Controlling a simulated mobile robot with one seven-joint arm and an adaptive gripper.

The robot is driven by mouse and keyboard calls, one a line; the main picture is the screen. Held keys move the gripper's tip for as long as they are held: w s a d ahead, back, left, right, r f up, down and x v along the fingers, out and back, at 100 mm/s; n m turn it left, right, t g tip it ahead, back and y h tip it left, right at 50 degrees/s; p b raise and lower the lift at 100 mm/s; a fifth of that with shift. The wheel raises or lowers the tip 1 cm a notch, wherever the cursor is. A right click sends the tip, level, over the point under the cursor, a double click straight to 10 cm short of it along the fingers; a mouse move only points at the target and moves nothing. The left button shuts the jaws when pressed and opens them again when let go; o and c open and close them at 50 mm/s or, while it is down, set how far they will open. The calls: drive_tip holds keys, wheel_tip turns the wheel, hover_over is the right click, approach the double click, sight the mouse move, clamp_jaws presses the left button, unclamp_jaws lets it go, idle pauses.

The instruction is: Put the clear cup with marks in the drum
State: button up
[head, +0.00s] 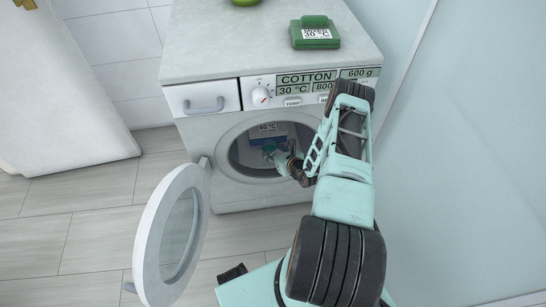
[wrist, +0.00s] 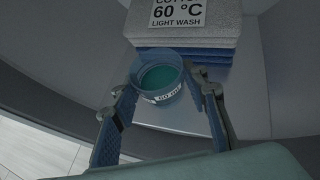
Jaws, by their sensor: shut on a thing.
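The clear cup with marks (wrist: 158,92) is between the fingers of my gripper (wrist: 165,98) in the wrist view. It holds a teal liquid and has a label reading "60 ml" in part. My gripper is shut on the cup, one finger on each side. In the head view my gripper (head: 272,153) reaches into the round opening of the drum (head: 240,158), and the cup is hard to make out there. In the wrist view the cup is inside the drum (wrist: 70,75), in front of a folded stack. Whether its base touches the surface below, I cannot tell.
A folded stack of blue and grey cloth (wrist: 185,45) with a "60 °C light wash" label lies in the drum. The washer door (head: 172,235) hangs open at the left. A green box (head: 315,36) and a green round thing (head: 246,2) are on the washer top (head: 235,45).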

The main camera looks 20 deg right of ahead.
sight(273, 155)
drive_tip(key=shift+w+d+f, duration=0.2)
drive_tip(key=shift+d+f, duration=0.05)
drive_tip(key=shift+f, duration=0.25)
drive_tip(key=shift+w+d+f+b, duration=0.15)
drive_tip(key=shift+f+b, duration=0.5)
drive_tip(key=shift+f, duration=1)
drive_tip(key=shift+f, duration=0.1)
drive_tip(key=o, duration=0.9)
drive_tip(key=shift+o, duration=0.2)
